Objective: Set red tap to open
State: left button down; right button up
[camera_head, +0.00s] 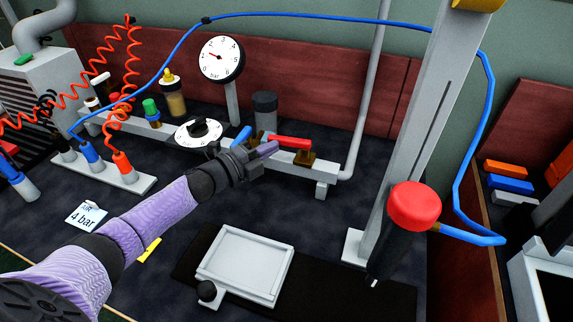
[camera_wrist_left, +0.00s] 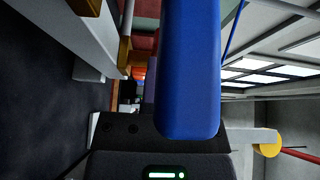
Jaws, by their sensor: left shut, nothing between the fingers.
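The red tap's lever (camera_head: 289,142) lies nearly level along the pale rail, reaching left from its brass body (camera_head: 304,158) at the right. A blue lever (camera_head: 241,136) stands to its left, behind my wrist. A blue handle (camera_wrist_left: 187,70) fills the middle of the left wrist view, close to the camera. My left gripper (camera_head: 268,149) is shut with nothing in it, its tips close to the free end of the red lever. Contact with the lever cannot be told. My right gripper is out of view.
A gauge (camera_head: 221,58) and a black-knobbed white dial (camera_head: 199,131) stand left of the taps. A grey column with a red button (camera_head: 414,205) rises at the right. A white tray (camera_head: 245,262) lies in front. Red coiled hoses hang at the left.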

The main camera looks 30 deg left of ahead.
pick_arm(q)
jog(key=shift+w+a, duration=0.2)
jog(key=shift+w, duration=0.1)
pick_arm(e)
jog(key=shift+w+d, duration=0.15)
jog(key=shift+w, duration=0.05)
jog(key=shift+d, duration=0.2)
pick_arm(q)
jog(key=shift+r, duration=0.1)
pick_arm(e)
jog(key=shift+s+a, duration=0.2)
